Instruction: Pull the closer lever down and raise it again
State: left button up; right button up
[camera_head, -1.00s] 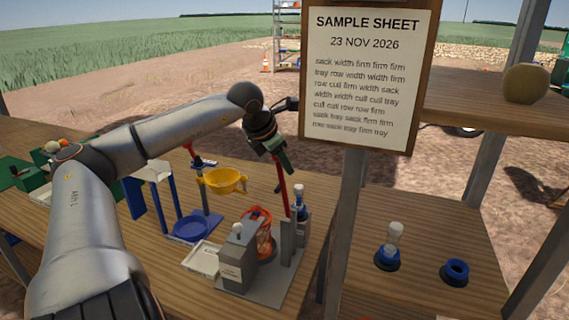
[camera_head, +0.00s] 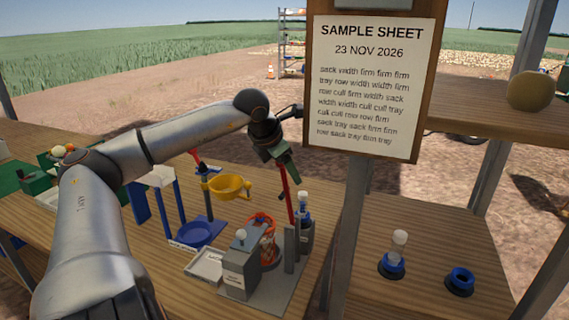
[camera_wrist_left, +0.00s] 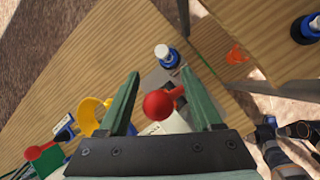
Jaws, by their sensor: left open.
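The closer lever (camera_head: 288,200) is a red rod standing nearly upright on a grey stand (camera_head: 290,248). My left gripper (camera_head: 286,160) is open at the lever's upper end. In the left wrist view the lever's red ball end (camera_wrist_left: 159,105) lies between the two green fingers of the gripper (camera_wrist_left: 160,74), with a visible gap on each side. In the head view the gripper hides the lever's top. A second red lever (camera_head: 194,155) is on the blue device farther left, partly hidden by my arm.
A post and sample sheet (camera_head: 370,95) stand right of the gripper.

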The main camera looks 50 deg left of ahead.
pick_arm(q)
jog(key=shift+s+d+r, duration=0.1)
jog(key=shift+s+r, duration=0.15)
jog(key=shift+r, duration=0.25)
jog(key=b+v, duration=0.2)
jog(key=v, duration=0.9)
jog(key=shift+r+b, duration=0.15)
jog(key=shift+b, duration=0.15)
